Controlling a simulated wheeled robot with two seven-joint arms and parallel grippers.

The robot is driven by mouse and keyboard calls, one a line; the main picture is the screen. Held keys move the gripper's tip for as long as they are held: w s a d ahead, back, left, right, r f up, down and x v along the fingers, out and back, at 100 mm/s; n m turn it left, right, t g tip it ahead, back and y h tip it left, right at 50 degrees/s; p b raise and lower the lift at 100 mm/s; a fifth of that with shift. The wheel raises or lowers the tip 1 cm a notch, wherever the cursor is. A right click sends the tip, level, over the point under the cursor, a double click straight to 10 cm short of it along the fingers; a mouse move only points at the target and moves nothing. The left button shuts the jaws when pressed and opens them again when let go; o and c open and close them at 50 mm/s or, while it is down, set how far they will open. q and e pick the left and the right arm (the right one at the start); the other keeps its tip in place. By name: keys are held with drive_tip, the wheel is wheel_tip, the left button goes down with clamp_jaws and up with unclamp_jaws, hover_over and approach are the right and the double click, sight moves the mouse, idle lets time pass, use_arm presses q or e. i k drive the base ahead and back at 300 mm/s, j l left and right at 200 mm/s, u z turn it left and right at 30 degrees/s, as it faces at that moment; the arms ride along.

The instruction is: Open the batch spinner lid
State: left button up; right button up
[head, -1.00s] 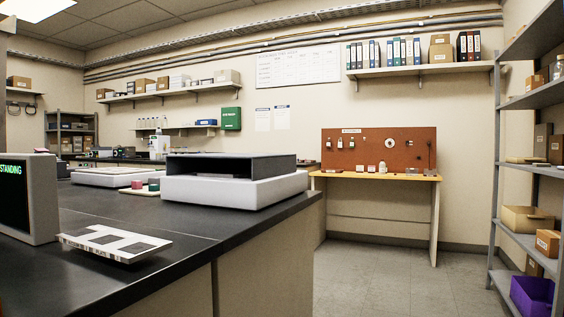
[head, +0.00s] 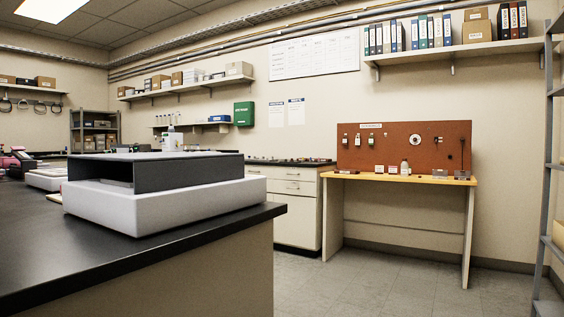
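I cannot make out a batch spinner or its lid for certain in the head view. A low white device (head: 165,205) with a dark grey, open-fronted top (head: 160,172) stands near the corner of the black bench; I cannot tell whether it is the spinner. Farther back at the left edge is a small pink and dark device (head: 14,163), partly cut off. A flat white unit (head: 47,179) is partly hidden behind the grey-topped device. Neither of my grippers is in view.
The black bench (head: 60,240) fills the lower left, its corner near the middle. Beyond are a drawered counter (head: 283,188), a wooden table (head: 400,179) with a brown pegboard (head: 390,145), and a grey shelf rack (head: 546,200) at right. The grey floor (head: 385,285) between is clear.

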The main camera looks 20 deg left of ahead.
sight(160, 171)
drive_tip(key=i+l, duration=0.1)
drive_tip(key=i, duration=0.45)
drive_tip(key=i+l, duration=0.1)
drive_tip(key=i, duration=0.45)
drive_tip(key=i+u, duration=0.3)
drive_tip(key=u, duration=0.15)
drive_tip(key=i+l+u, duration=0.2)
drive_tip(key=u, duration=0.25)
drive_tip(key=i+l+u, duration=0.25)
drive_tip(key=u, duration=0.15)
drive_tip(key=i+l+u, duration=0.2)
drive_tip(key=u, duration=0.2)
drive_tip(key=i+l+u, duration=0.15)
drive_tip(key=u, duration=0.25)
drive_tip(key=i+l+u, duration=0.1)
drive_tip(key=l+u, duration=0.5)
drive_tip(key=u, duration=0.2)
drive_tip(key=l+u, duration=0.2)
drive_tip(key=i+l+u, duration=0.2)
drive_tip(key=l, duration=0.15)
drive_tip(key=k, duration=0.1)
